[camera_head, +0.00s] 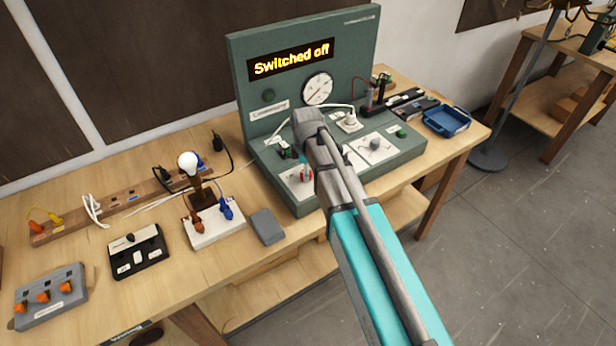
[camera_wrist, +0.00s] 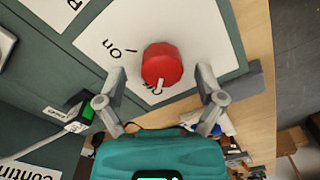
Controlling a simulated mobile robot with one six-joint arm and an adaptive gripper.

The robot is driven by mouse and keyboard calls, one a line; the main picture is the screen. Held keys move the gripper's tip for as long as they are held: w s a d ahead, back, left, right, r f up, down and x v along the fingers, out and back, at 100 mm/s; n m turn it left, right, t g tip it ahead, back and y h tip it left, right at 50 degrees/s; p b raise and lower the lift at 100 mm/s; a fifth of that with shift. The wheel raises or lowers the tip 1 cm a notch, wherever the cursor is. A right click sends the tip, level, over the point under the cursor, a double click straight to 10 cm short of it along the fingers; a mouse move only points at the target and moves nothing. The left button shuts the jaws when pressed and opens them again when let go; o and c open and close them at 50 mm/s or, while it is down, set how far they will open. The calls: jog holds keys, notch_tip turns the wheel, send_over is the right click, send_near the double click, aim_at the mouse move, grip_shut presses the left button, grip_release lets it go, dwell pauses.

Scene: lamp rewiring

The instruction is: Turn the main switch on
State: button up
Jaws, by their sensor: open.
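The main switch is a red round knob (camera_wrist: 161,64) on a white plate, and it shows small and partly hidden in the head view (camera_head: 306,175). Its white pointer mark faces the partly covered label at the bottom of the wrist view, away from the "On" label (camera_wrist: 113,49). My gripper (camera_wrist: 162,72) is open, with one finger on each side of the knob; I cannot tell whether either finger touches it. The display (camera_head: 291,60) on the green test panel (camera_head: 240,92) reads "Switched off". My arm hides part of the panel's base in the head view.
A plug with a green part (camera_wrist: 80,118) and a white cable lie left of the gripper in the wrist view. On the wooden table (camera_head: 120,215) stand a lit-looking bulb (camera_head: 188,162), a grey box (camera_head: 267,226), switch boxes and a blue tray (camera_head: 446,120).

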jog(key=shift+f, duration=0.45)
jog(key=c, duration=1.1)
jog(key=shift+d, duration=0.15)
jog(key=shift+c, duration=0.2)
